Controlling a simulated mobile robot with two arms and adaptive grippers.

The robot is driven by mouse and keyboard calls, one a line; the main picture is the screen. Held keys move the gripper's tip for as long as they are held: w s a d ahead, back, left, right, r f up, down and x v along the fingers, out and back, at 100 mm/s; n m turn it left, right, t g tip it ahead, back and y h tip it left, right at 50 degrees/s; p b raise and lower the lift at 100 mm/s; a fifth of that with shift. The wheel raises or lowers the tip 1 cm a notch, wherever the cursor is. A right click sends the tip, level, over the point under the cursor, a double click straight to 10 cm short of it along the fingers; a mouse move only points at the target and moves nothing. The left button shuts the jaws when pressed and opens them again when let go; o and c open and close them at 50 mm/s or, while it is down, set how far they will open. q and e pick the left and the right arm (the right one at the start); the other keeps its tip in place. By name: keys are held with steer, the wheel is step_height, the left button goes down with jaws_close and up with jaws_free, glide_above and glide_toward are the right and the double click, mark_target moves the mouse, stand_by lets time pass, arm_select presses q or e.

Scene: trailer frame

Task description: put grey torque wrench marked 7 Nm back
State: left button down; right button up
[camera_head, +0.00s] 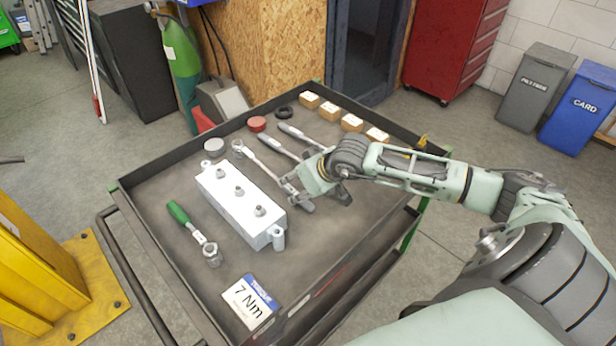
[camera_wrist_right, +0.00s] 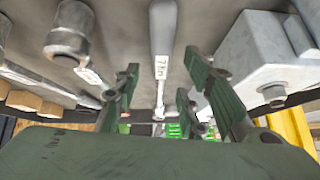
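The grey torque wrench (camera_head: 262,168) lies on the cart tray along the right side of the white block, its ratchet head toward the back left. In the right wrist view its grey handle (camera_wrist_right: 163,35) carries a small label that appears to read 7 Nm. My right gripper (camera_head: 313,194) is low over the handle end. In the wrist view its two fingers (camera_wrist_right: 160,100) stand apart, with the wrench between them and a gap on each side. A card marked 7 Nm (camera_head: 250,301) lies at the tray's front edge. My left gripper is out of view.
The white block (camera_head: 225,190) with bolts also shows close by in the wrist view (camera_wrist_right: 262,50). Two more wrenches (camera_head: 280,146) (camera_head: 302,136) lie behind. A green-handled wrench (camera_head: 180,213) lies left. The tray (camera_head: 148,183) has raised rims.

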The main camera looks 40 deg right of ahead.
steer(key=b+v, duration=0.1)
steer(key=v, duration=1)
steer(key=shift+s+f, duration=0.1)
steer(key=shift+f, duration=0.05)
